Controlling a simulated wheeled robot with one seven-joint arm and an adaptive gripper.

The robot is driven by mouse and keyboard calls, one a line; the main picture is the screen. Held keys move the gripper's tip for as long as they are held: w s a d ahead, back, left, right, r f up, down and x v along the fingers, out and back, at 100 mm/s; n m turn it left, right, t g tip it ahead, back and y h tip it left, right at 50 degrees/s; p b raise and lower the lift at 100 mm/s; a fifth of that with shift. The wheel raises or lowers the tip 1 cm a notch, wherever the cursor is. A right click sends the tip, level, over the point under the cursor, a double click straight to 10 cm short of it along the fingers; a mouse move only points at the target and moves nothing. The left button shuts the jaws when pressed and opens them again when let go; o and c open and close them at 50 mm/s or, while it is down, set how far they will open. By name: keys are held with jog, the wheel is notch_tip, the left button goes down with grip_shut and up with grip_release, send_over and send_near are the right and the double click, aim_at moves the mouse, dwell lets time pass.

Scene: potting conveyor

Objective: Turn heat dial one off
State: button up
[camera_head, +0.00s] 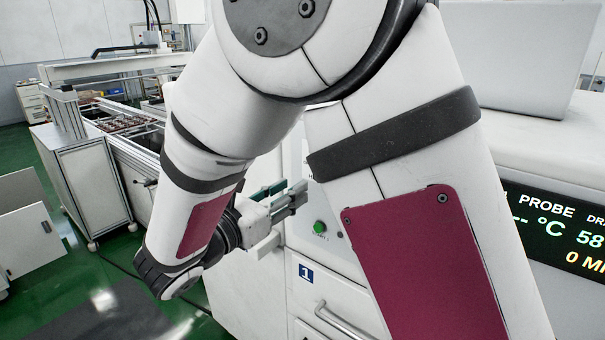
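My gripper (287,203) is at the front of a white machine cabinet (245,300), left of a green round button (319,227). Grey and teal parts show at its finger end, but I cannot tell whether the fingers are open or shut, or whether they touch anything. Heat dial one cannot be made out; my arm covers much of the cabinet front around the gripper. A small dark knob or button (340,235) sits right of the green button. A blue label with a "1" (306,273) is below.
A drawer or door handle (345,322) sticks out below the label. A display panel (560,228) with "PROBE" and "°C" is at right. A conveyor line (125,130) with a white cabinet (85,185) stands at left.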

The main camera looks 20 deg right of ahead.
jog(key=x, duration=0.8)
jog(key=shift+p, duration=0.45)
grip_shut()
